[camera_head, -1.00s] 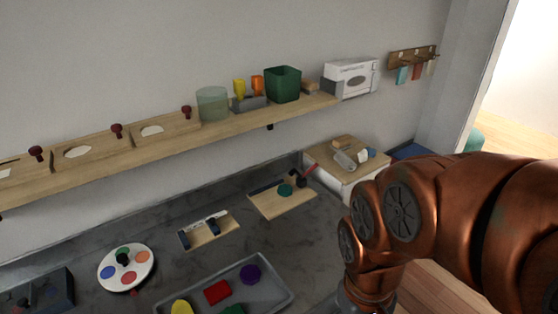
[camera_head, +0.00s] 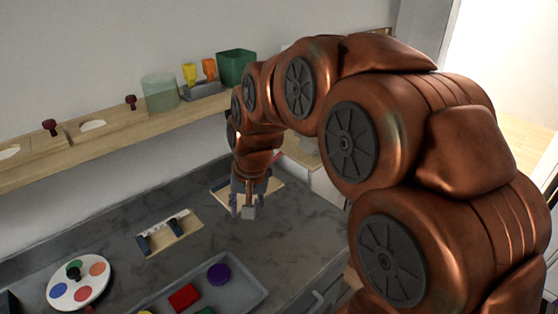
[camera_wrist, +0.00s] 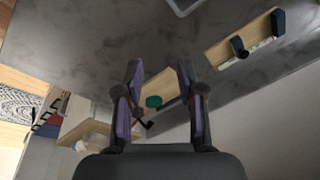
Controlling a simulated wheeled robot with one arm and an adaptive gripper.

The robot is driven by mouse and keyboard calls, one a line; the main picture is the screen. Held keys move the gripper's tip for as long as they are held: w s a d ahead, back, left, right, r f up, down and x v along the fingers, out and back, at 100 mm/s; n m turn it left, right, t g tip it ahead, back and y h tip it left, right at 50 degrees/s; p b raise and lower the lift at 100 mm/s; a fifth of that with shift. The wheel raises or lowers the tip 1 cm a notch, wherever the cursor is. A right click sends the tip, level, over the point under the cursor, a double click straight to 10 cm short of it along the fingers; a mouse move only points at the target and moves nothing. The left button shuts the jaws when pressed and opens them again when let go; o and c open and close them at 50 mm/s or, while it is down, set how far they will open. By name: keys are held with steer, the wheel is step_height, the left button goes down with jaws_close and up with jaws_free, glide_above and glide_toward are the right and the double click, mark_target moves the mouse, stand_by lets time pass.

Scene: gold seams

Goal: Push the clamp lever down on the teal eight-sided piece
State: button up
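The teal piece (camera_wrist: 153,101) lies on a light wooden board (camera_wrist: 172,117), seen between my fingers in the wrist view. Its eight sides are too small to make out. A small dark clamp (camera_wrist: 147,124) is beside it, partly hidden by my left-hand finger; the lever's position is not clear. In the head view my arm hides the teal piece, and only edges of the board (camera_head: 218,193) show. My gripper (camera_wrist: 159,75) is open and empty, its two fingers apart. In the head view it (camera_head: 247,208) hangs in front of the board.
A second wooden board (camera_head: 170,232) with dark fittings lies to the left. A grey tray (camera_head: 240,298) with coloured pieces is in front, and a white round palette (camera_head: 80,285) is at far left. A wooden shelf (camera_head: 120,140) runs along the wall. Bare worktop lies between them.

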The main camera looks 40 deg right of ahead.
steer(key=w+d+f+m+t+b, duration=0.3)
steer(key=w+d+m, duration=0.1)
steer(key=w+d, duration=0.8)
steer(key=m+t+h+b, duration=0.2)
steer(key=m+h, duration=0.1)
steer(key=m, duration=0.2)
glide_toward(280, 154)
steer(key=a+x, duration=0.1)
steer(key=x, duration=0.2)
steer(key=shift+d+p+x, duration=0.1)
steer(key=shift+d+x, duration=0.05)
steer(key=shift+x, duration=1.15)
steer(key=shift+d+p+x, duration=0.1)
steer(key=shift+d+x, duration=0.1)
steer(key=shift+x, duration=1.15)
steer(key=shift+d+p+x, duration=0.1)
steer(key=shift+d+x, duration=0.05)
steer(key=shift+x, duration=1.15)
steer(key=shift+r, duration=0.15)
steer(key=shift+c, duration=0.2)
jaws_close()
